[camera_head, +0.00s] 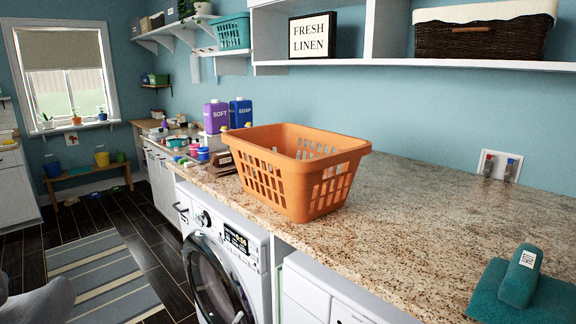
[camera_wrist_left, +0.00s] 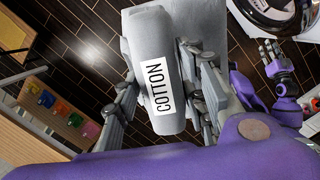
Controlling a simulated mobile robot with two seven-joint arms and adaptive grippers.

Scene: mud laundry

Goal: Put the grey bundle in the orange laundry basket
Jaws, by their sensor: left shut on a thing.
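The grey bundle (camera_wrist_left: 165,115) is a rolled grey cloth with a white COTTON label. In the left wrist view it lies between the fingers of my left gripper (camera_wrist_left: 157,50), which is shut on it. In the head view a part of the grey bundle (camera_head: 42,304) shows at the bottom left corner, low and left of the washer. The orange laundry basket (camera_head: 282,180) stands upright on the granite counter; its far inside is visible through the open top. My right gripper (camera_wrist_left: 270,50) shows small in the left wrist view, away from the bundle.
The granite counter (camera_head: 420,220) has free room right of the basket. A teal folded cloth (camera_head: 520,285) lies at its front right. The purple SOFT bottle (camera_head: 216,117) and blue SOAP bottle (camera_head: 241,112) stand behind the basket. A white washer (camera_head: 222,245) is below; a striped rug (camera_head: 105,280) lies on the floor.

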